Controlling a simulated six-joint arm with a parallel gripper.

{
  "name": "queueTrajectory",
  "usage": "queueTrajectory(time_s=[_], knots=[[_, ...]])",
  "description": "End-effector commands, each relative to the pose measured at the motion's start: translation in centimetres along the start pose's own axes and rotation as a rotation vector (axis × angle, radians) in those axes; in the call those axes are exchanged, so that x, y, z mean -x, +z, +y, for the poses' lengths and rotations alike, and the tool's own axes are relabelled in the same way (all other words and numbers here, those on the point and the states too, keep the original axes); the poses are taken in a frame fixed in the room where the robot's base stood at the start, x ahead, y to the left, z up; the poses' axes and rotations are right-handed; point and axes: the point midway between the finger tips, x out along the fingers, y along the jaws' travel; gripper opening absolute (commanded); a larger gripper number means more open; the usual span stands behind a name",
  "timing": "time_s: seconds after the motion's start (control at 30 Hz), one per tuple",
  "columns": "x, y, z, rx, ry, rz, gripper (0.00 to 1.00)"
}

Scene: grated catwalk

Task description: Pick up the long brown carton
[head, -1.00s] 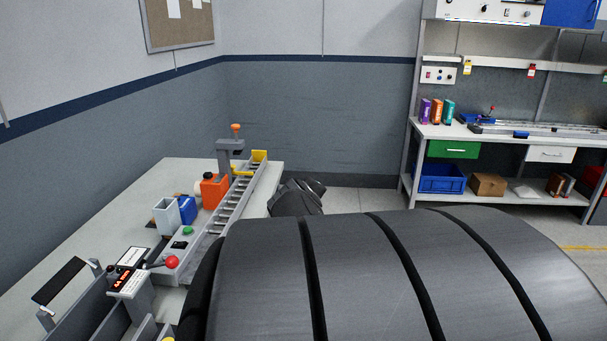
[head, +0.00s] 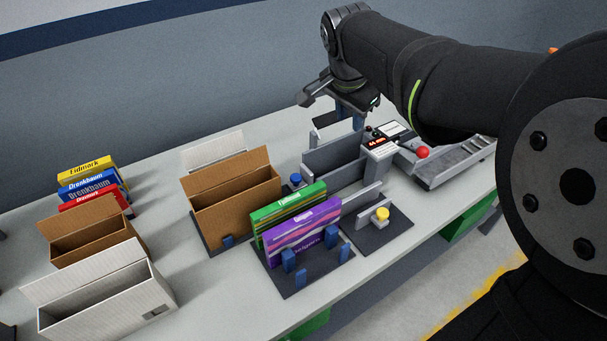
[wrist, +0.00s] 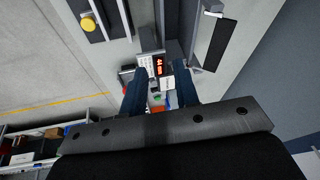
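Two open-topped brown cartons stand on the bench in the head view. The longer brown carton (head: 238,212) stands upright on a dark base near the middle, its back flap raised. A smaller brown carton (head: 103,246) stands to its left. My gripper (head: 351,112) is beyond and right of the longer carton, above the bench and apart from it. In the wrist view its two blue fingers (wrist: 160,92) are spread with nothing between them. Neither brown carton shows clearly in the wrist view.
Green and purple boxes (head: 300,238) stand in a holder right in front of the longer carton. A white carton (head: 105,298) is at front left, with several coloured boxes (head: 90,184) behind. A scale-like device (head: 380,148) and grey walls are near my gripper. Bare bench lies at front centre.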

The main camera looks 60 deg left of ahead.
Motion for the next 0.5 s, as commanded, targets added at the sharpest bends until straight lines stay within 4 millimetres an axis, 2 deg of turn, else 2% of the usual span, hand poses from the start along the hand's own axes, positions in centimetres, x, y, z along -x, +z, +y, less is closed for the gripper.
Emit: queueTrajectory(time_s=[0.03,0.1,0.2,0.3,0.4,0.5], knots=[[0.7,2.7,-2.0,-0.015,0.002,-0.042,0.28],[1.7,6.2,-4.0,-0.052,0.017,-0.1,0.28],[3.4,11.2,-6.2,-0.097,0.05,-0.175,0.28],[5.0,15.5,-7.7,-0.131,0.089,-0.232,0.28],[6.3,18.8,-8.4,-0.155,0.126,-0.27,0.28],[7.1,20.7,-8.7,-0.17,0.15,-0.291,0.28]])
